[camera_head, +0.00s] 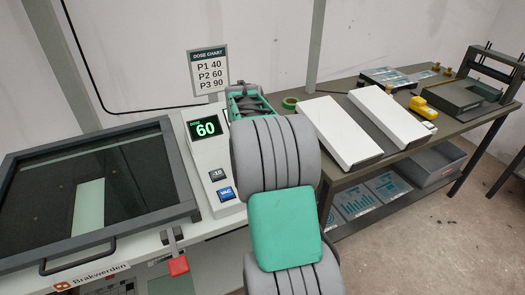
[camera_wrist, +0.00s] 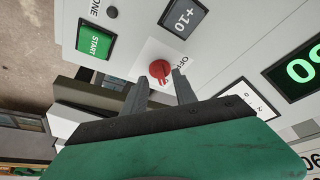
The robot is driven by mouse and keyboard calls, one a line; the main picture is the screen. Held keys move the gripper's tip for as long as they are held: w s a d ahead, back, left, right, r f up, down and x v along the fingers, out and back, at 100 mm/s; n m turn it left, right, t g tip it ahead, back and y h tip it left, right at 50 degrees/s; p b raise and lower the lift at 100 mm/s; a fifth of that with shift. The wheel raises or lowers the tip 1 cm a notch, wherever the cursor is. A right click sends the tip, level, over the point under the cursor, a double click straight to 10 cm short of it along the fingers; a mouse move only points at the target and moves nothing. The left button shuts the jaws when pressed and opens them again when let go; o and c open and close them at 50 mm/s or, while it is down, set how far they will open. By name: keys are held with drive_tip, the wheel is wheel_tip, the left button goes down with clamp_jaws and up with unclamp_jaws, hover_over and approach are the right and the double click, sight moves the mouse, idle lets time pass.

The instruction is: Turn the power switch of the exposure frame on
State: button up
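The power switch (camera_wrist: 160,70) is a red rotary knob on a white plate in the wrist view. Lettering beside it, partly hidden by a finger, seems to read OFF. My gripper (camera_wrist: 160,84) is open, with one dark finger on each side just short of the knob; I cannot tell whether either touches it. The exposure frame (camera_head: 182,170) has a dark glass lid at the left of the head view. Its control panel (camera_head: 208,160) shows a green 60. My arm hides the switch and my fingers in the head view.
A green START button (camera_wrist: 95,41) and a grey +10 button (camera_wrist: 183,17) flank the knob. The head view also shows a VAC button (camera_head: 226,194), a dose chart (camera_head: 209,73) and a side table (camera_head: 455,130) with white boards and a yellow tool.

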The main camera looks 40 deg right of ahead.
drive_tip(key=v, duration=0.5)
drive_tip(key=shift+a+r, duration=0.1)
drive_tip(key=shift+r, duration=0.1)
